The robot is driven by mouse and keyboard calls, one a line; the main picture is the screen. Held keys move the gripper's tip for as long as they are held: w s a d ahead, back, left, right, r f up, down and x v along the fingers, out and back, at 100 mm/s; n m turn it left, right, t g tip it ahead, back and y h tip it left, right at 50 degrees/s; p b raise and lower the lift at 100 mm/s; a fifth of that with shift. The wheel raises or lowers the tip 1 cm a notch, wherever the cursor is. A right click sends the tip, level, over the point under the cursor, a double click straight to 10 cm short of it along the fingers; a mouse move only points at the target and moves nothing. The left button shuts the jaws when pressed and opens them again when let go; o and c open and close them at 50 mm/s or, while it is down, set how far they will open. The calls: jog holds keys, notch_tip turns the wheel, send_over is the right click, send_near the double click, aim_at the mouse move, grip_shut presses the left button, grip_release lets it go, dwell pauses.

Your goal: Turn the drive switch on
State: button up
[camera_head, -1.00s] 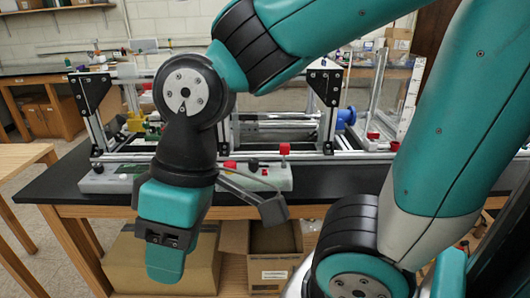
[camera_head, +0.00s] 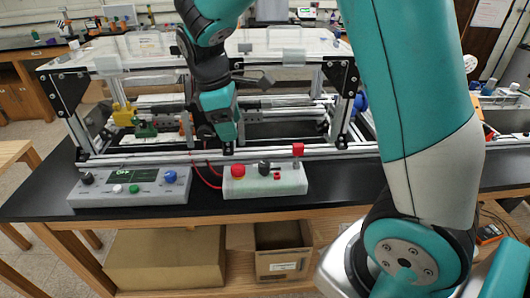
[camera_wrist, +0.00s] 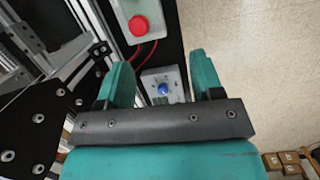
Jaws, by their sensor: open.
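A light grey control box (camera_head: 245,187) stands at the bench's front edge. It carries a large red button (camera_head: 238,170), a black knob (camera_head: 264,167) and a raised red switch-like part (camera_head: 297,150). I cannot tell for sure which is the drive switch. A second box (camera_head: 90,196) to its left has a dark display (camera_head: 132,174) with green text and a blue knob (camera_head: 170,177). My gripper (camera_head: 228,145) is above and behind the gap between the boxes, touching neither. In the wrist view my gripper (camera_wrist: 160,72) is open and empty; the blue knob (camera_wrist: 163,88) shows between its fingers.
An aluminium extrusion frame (camera_head: 330,154) with rails and black corner plates (camera_head: 70,90) stands close behind the boxes. Red wires (camera_head: 205,175) run between the boxes. Cardboard boxes (camera_head: 165,262) sit under the bench. Bare black bench top (camera_head: 350,184) lies right of the boxes.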

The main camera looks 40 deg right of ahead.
jog(key=w+d+f+g+h+p, duration=0.1)
jog(key=w+d, duration=0.3)
jog(key=n+p, duration=0.1)
jog(key=p, duration=0.2)
send_near(264, 164)
jog(key=shift+g+h, duration=0.3)
jog(key=x, duration=1)
jog(key=shift+w+a+f, duration=0.2)
jog(key=shift+w, duration=0.1)
jog(key=c, duration=0.9)
